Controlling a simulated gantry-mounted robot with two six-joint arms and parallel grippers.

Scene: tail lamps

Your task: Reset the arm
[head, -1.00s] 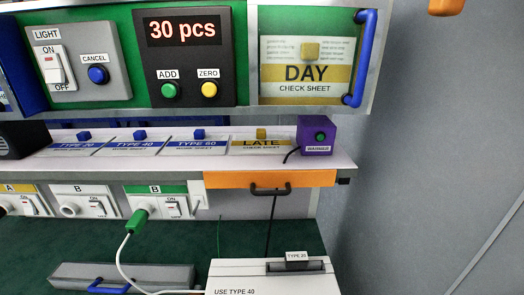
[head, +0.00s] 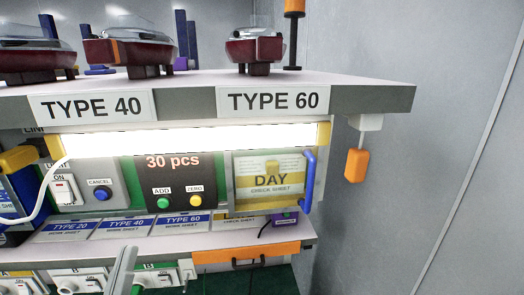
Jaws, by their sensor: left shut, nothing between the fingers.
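My left gripper (head: 124,262) shows at the bottom of the head view as a narrow grey shape, in front of the lower socket panel. It is shut with nothing in it, and the rest of the arm is cut off by the frame's bottom edge. It overlaps the panel in the picture; I cannot tell how far apart they are. My right gripper is not in view.
Red tail lamps (head: 254,50) stand on the top shelf (head: 375,92), labelled TYPE 40 and TYPE 60. Below are a lit light bar (head: 190,139), the 30 pcs counter (head: 172,162), a DAY sheet door with a blue handle (head: 308,182), and a hanging orange block (head: 356,166). Right side is bare wall.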

